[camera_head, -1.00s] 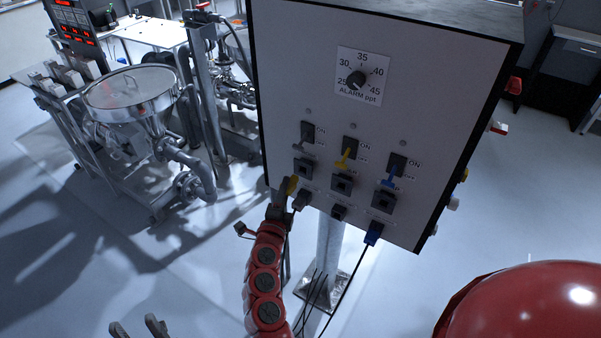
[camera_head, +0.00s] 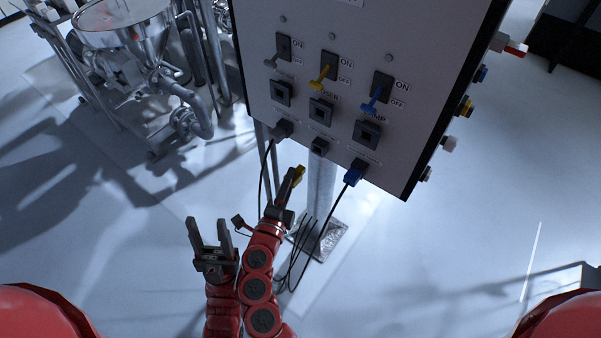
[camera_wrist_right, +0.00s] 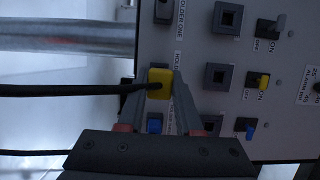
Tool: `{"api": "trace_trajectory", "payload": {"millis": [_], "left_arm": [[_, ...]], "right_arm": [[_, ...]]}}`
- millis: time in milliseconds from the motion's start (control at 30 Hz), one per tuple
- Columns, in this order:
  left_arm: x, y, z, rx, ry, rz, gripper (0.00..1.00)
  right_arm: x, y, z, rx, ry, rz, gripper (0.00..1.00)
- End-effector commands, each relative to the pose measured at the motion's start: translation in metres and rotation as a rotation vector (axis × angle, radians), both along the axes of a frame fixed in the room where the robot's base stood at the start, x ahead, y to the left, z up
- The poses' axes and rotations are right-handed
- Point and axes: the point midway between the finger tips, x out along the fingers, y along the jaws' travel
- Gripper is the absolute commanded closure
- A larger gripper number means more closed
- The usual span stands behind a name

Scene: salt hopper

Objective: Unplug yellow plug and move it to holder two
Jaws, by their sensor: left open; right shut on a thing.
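The yellow plug (camera_head: 298,174) is between the fingers of my right gripper (camera_head: 291,181), just below the panel's lower edge. In the right wrist view the yellow plug (camera_wrist_right: 160,82) sits between the fingertips, its black cable running left. It overlaps the middle holder's place there, so contact cannot be told from that view. In the head view the middle lower holder (camera_head: 319,147) shows empty, above and right of the plug, with a gap between. My left gripper (camera_head: 208,232) is open and empty, low and left of the right arm.
The panel (camera_head: 255,60) has a row of square sockets (camera_head: 321,110) below the coloured switches. A grey plug (camera_head: 282,129) and a blue plug (camera_head: 354,174) flank the middle holder, with cables hanging down. A metal post (camera_head: 320,190) stands behind. A steel hopper (camera_head: 125,30) is at left.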

Motion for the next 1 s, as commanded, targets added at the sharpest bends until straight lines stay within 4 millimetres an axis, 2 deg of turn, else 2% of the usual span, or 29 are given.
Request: {"api": "trace_trajectory", "payload": {"millis": [267,733,1000], "left_arm": [[0.002,-0.004,0.0,0.01,0.008,-0.006,0.5],[0.001,-0.004,0.007,0.008,0.006,-0.006,0.5],[0.001,-0.003,0.009,0.006,0.005,-0.005,0.5]], "right_arm": [[0.001,0.003,0.002,0.002,-0.001,0.009,1.0],[0.035,-0.023,0.003,-0.002,-0.002,0.004,1.0],[0.046,-0.032,0.001,0.001,0.002,0.003,1.0]]}}
